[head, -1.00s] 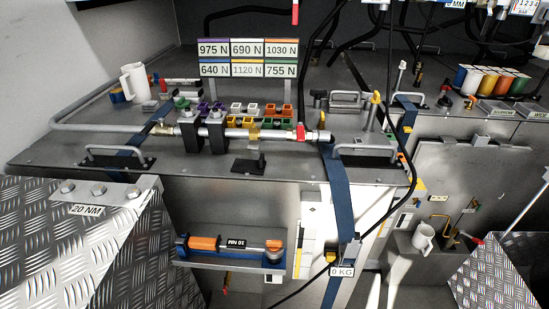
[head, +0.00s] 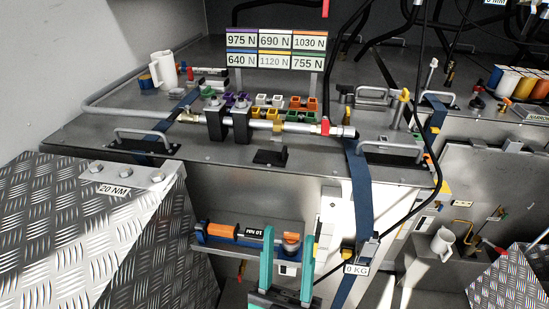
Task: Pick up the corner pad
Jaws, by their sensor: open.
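I cannot tell for certain which item is the corner pad. A small black angled piece (head: 270,157) with a raised tab lies near the front edge of the grey tank top (head: 215,163), left of the blue strap (head: 362,190). My gripper (head: 288,244) shows at the bottom centre, with two teal fingers pointing up. It is open, and I see nothing held between its fingers. It appears below the black piece and apart from it, in front of the shelf with the orange and blue torque tool (head: 233,231), hiding part of it.
Grey handles (head: 145,136) stand on the tank top. A bar tool (head: 285,126) lies across black supports behind the black piece. Several coloured blocks and a label board (head: 276,50) are farther back. A checker-plate step (head: 75,220) fills the left; a black cable hangs at right.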

